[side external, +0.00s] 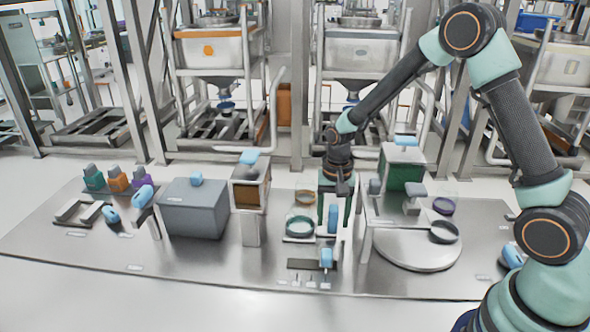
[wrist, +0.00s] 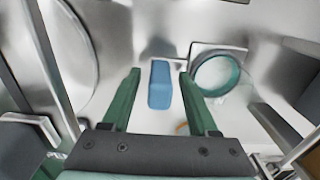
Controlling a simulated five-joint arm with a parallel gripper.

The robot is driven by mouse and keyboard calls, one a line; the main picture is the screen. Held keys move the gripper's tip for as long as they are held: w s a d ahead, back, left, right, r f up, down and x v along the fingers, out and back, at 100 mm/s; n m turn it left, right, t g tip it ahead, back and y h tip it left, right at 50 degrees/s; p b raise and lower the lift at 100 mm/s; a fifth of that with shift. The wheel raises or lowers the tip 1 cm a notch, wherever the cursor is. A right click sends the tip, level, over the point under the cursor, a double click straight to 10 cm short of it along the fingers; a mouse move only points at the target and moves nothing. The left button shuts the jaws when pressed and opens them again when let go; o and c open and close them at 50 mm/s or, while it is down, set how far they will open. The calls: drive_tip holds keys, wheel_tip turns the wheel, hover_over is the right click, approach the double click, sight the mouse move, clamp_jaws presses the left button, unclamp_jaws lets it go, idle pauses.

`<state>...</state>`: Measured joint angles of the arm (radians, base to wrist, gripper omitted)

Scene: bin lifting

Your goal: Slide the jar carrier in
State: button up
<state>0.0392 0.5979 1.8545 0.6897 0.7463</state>
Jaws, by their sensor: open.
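My gripper (side external: 335,222) points down near the middle of the steel bench, its two green fingers open. An upright blue handle block (side external: 332,218) stands between the fingers, and in the wrist view the same block (wrist: 159,85) has a visible gap to each finger. Beside it, a teal ring or shallow jar (side external: 299,227) rests on a small pale tray; the ring also shows in the wrist view (wrist: 216,75), right of the fingers. This tray looks like the jar carrier, but whether the blue block is joined to it is hard to tell.
A green box on a stand (side external: 402,168) and a round plate (side external: 418,250) lie close on the right. A brown-fronted box on a post (side external: 250,190) and a grey bin (side external: 192,210) stand left. A blue-handled piece (side external: 326,257) is in front.

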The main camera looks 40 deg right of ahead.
drive_tip(key=shift+f, duration=0.25)
clamp_jaws()
idle(1.4)
